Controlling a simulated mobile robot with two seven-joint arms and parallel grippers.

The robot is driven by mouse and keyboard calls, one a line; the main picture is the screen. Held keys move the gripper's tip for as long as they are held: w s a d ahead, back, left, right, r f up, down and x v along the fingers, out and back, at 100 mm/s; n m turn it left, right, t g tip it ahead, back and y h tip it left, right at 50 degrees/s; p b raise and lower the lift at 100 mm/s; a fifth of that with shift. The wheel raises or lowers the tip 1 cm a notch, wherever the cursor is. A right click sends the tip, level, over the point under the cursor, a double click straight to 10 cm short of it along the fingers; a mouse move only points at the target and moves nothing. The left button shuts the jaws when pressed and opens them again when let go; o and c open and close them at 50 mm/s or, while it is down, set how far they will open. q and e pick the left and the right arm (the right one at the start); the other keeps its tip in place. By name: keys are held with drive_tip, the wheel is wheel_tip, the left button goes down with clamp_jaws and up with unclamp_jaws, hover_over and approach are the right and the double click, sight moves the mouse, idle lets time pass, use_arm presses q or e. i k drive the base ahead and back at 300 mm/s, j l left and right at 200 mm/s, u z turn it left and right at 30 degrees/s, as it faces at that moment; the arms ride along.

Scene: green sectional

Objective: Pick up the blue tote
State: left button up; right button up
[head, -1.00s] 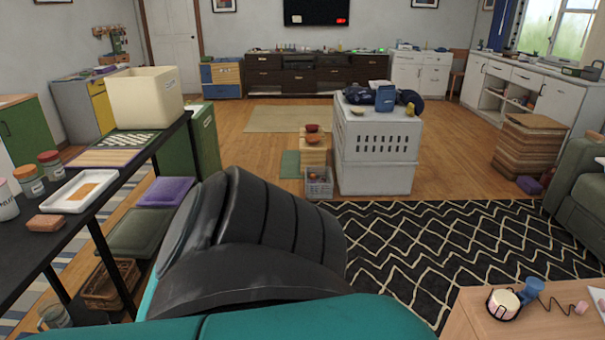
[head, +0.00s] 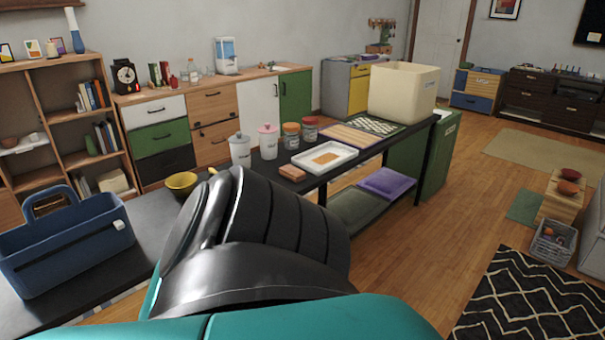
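A blue tote (head: 68,250) with a raised handle and a small white tag stands upright at the left end of the long black table (head: 152,212). No gripper touches the part of it that shows. A black and teal link of my own arm fills the lower middle of the head view, to the right of the tote. Neither of my grippers shows.
On the table are a yellow bowl (head: 181,183), several jars, a white tray (head: 325,158), a checkered board and a large cream bin (head: 403,92). A bookshelf (head: 65,110) and cabinets stand behind. Open wood floor (head: 425,245) lies right of the table.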

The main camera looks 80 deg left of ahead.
sight(37, 256)
drive_tip(key=u, duration=4.05)
